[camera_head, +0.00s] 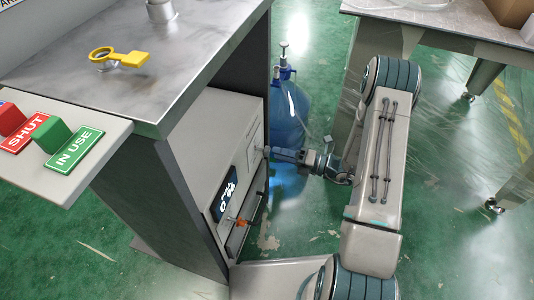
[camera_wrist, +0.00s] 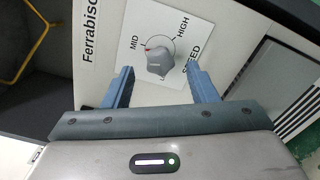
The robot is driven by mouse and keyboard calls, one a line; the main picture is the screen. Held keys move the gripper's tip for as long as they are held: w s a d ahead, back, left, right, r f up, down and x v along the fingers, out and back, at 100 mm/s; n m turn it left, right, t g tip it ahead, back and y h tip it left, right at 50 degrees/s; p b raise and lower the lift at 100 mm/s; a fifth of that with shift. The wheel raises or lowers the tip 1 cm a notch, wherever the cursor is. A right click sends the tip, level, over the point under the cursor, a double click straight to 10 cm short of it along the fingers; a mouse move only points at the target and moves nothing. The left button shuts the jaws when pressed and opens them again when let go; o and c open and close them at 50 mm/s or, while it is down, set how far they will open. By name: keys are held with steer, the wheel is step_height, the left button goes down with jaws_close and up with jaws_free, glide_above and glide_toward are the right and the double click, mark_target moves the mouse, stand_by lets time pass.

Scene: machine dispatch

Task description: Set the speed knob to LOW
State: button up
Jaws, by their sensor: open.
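The grey speed knob (camera_wrist: 158,62) sits on a white label plate (camera_wrist: 95,65) marked MID, HIGH and SPEED. The LOW marking is mostly hidden below the knob. A small red mark shows at the knob's upper left, nearer MID than HIGH. My gripper (camera_wrist: 160,68) is open, with one blue-grey finger on each side of the knob and a visible gap to both. In the head view my gripper (camera_head: 284,154) points left at the front of the grey machine (camera_head: 200,125), close to the knob (camera_head: 266,149).
The machine stands under a marble-topped bench (camera_head: 190,40). Its front also has a dark display (camera_head: 224,194) and an orange-red part (camera_head: 240,221). A blue water bottle (camera_head: 290,110) stands behind my gripper. Another table (camera_head: 450,25) is at the upper right.

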mark_target(269, 151)
steer(key=b+x, duration=0.1)
steer(key=x, duration=0.4)
steer(key=c, duration=1)
